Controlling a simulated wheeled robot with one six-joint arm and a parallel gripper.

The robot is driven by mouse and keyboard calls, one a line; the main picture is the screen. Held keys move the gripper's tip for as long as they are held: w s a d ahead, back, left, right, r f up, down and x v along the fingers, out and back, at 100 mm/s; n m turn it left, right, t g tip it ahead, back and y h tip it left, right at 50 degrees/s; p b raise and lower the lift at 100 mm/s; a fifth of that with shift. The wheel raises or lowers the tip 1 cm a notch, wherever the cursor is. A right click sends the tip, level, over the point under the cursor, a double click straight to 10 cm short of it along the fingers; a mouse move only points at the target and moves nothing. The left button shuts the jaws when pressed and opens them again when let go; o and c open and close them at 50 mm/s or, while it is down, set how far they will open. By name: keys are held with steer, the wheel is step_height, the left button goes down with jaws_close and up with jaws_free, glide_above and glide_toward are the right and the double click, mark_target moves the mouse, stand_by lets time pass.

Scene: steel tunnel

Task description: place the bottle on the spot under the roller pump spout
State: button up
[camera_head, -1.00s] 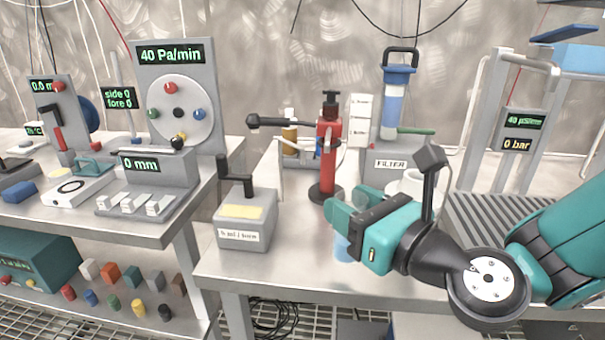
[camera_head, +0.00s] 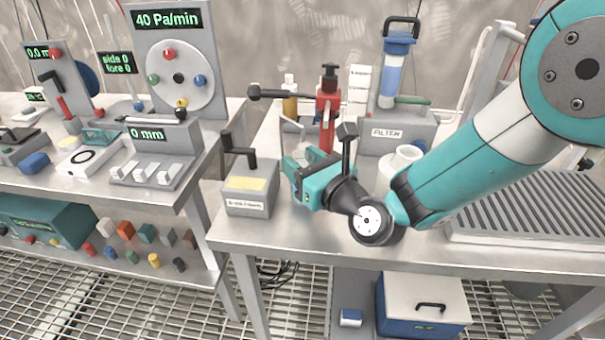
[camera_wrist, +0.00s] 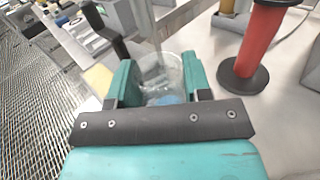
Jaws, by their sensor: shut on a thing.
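My gripper (camera_head: 298,176) is shut on a clear bottle, just right of the roller pump. In the wrist view the bottle (camera_wrist: 163,75) is see-through with some blue low inside, between the two teal fingers of my gripper (camera_wrist: 160,82). In the head view my gripper hides most of it, and I cannot tell whether its base touches the bench. The roller pump (camera_head: 250,190) is a grey box with a yellow panel, a black crank and a label. Its yellow panel also shows left of my gripper in the wrist view.
A red upright pump (camera_head: 327,120) with a dark round base stands just behind my gripper. A filter unit (camera_head: 393,132), a white cup (camera_head: 403,157) and a ribbed grey tray (camera_head: 530,210) are to the right. The bench's front edge (camera_head: 400,258) runs close in front.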

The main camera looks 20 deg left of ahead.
steer(key=shift+f, duration=0.65)
steer(key=shift+r, duration=0.2)
steer(key=shift+f, duration=0.1)
steer(key=o, duration=1)
